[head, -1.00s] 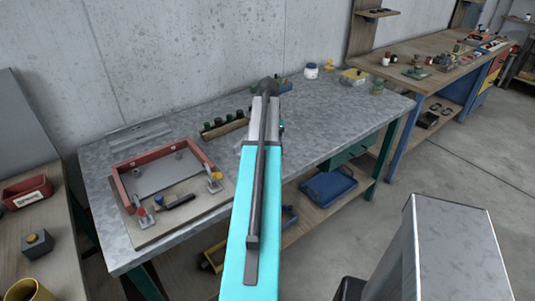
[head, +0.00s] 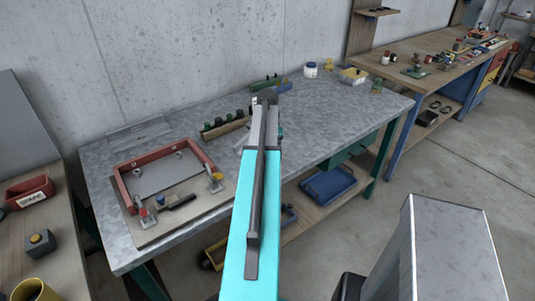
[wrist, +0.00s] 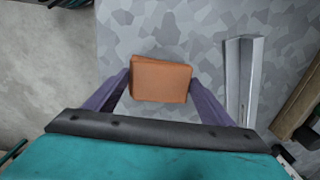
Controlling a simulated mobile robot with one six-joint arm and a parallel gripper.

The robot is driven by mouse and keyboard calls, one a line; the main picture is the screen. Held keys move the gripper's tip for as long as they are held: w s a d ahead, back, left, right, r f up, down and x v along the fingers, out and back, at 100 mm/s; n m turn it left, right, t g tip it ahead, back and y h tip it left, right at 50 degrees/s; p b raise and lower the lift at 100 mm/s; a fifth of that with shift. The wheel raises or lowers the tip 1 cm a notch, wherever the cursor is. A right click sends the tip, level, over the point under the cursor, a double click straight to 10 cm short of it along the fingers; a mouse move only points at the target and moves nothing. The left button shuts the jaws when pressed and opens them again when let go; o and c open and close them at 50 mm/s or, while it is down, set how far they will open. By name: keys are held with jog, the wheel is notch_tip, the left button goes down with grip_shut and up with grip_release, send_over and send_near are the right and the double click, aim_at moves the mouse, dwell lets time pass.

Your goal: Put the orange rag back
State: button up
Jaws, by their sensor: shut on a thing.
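The orange rag (wrist: 162,82), a small folded block, sits between the two purple fingers of my gripper (wrist: 160,76) in the wrist view. My gripper is shut on it. The grey mottled metal tabletop (wrist: 200,35) lies below the rag; I cannot tell whether the rag touches it. In the head view my own arm hides the gripper and rag over the metal workbench (head: 325,115).
A metal angle piece (wrist: 240,75) lies to the right of the rag. A red-framed fixture (head: 120,190) stands at the bench's left. A wooden rack (head: 225,126), a white jar (head: 310,70) and a yellow-topped box (head: 353,76) stand farther back. The bench's right part is fairly clear.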

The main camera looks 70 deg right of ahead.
jog(key=shift+f, duration=0.15)
jog(key=o, duration=1)
jog(key=shift+o, duration=0.2)
jog(key=shift+r, duration=0.25)
notch_tip(320, 180, up, 12)
jog(key=b, duration=0.2)
jog(key=shift+b, duration=0.35)
